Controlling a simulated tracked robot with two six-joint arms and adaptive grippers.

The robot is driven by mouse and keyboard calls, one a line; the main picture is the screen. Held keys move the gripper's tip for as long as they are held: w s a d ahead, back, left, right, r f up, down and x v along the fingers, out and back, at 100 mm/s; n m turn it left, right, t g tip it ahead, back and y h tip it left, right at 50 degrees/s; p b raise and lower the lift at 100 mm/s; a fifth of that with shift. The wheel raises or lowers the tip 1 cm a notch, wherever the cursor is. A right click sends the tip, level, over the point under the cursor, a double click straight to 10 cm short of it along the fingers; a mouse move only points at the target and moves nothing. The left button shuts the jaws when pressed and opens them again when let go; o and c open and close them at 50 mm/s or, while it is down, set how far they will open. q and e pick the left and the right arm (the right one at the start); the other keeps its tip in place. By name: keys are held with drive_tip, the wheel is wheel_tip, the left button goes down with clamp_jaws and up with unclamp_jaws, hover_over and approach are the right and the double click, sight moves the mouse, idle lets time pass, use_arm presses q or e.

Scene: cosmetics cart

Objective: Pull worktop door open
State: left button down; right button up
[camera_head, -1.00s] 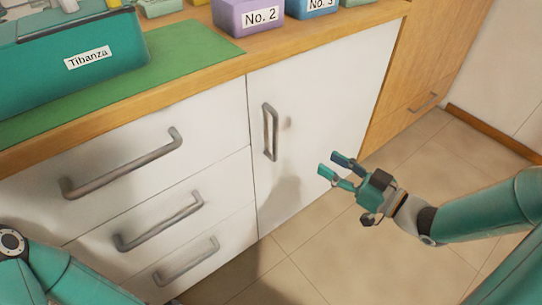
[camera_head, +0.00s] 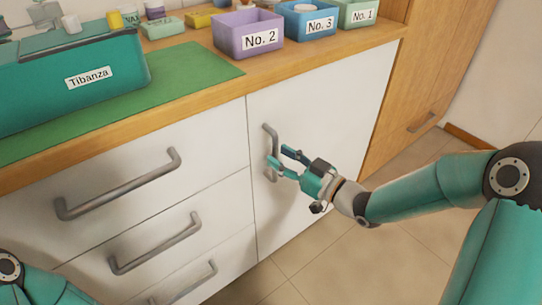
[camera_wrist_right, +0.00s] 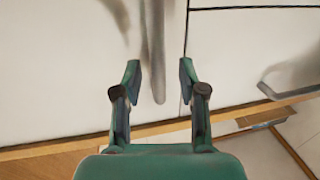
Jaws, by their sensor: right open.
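The white worktop door (camera_head: 325,120) is shut, to the right of the drawers. Its grey vertical handle (camera_head: 268,138) is near the door's left edge. My right gripper (camera_head: 278,156) is open at the lower half of the handle, with its fingertips close to the bar. In the right wrist view, the handle (camera_wrist_right: 153,50) shows between the two open fingers (camera_wrist_right: 159,66), nearer the left one. I cannot tell whether a finger touches it. My left gripper is out of view; only part of my left arm shows at the lower left.
Several white drawers with grey handles (camera_head: 120,184) are left of the door. On the wooden worktop are a teal Tibanza box (camera_head: 75,85), a green mat (camera_head: 195,66) and bins No. 2 (camera_head: 248,34), No. 3 (camera_head: 310,24) and No. 1. The tiled floor before the door looks clear.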

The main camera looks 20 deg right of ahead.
drive_tip(key=shift+x, duration=1.15)
clamp_jaws()
